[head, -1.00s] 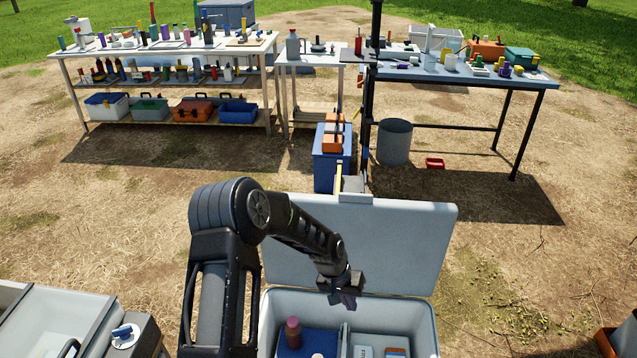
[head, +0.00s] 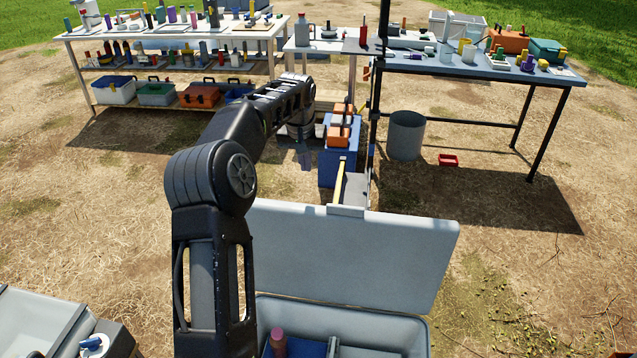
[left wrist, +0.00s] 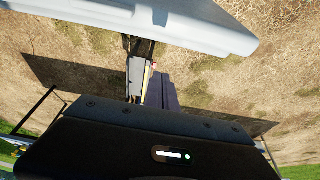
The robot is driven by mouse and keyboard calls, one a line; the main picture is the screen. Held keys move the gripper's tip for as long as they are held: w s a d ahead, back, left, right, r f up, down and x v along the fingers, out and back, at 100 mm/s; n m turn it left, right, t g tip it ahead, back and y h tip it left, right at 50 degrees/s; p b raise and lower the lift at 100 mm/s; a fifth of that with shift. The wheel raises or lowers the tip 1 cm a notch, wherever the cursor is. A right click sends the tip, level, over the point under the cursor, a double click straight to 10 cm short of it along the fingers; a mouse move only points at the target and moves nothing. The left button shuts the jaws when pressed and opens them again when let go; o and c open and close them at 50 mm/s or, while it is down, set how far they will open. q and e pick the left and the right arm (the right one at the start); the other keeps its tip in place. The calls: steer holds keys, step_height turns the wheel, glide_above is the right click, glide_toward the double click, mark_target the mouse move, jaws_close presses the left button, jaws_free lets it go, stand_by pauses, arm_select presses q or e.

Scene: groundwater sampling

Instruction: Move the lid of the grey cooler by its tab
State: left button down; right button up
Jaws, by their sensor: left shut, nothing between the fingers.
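The grey cooler (head: 429,338) stands at the bottom centre of the head view. Its lid (head: 350,255) is open and stands up at the back, with the tab (head: 346,211) at the middle of its top edge. The lid also shows as a pale slab across the top of the left wrist view (left wrist: 200,22). My left arm reaches past the lid's left side. My left gripper (head: 304,155) is shut and empty, beyond the lid and left of the tab, apart from it. My right gripper is not in view.
A blue box (head: 328,168) with orange cases on it stands behind the lid. A pink-capped bottle (head: 278,341) is inside the cooler. Bare ground lies to the right.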

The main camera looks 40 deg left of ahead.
arm_select(q)
steer(key=shift+s+r, duration=0.1)
steer(key=f, duration=0.9)
steer(key=shift+w+a+f, duration=0.1)
steer(key=shift+w+f, duration=0.1)
steer(key=shift+w, duration=0.1)
steer(key=shift+s+d, duration=0.35)
steer(key=shift+s, duration=0.3)
steer(key=shift+f, duration=0.1)
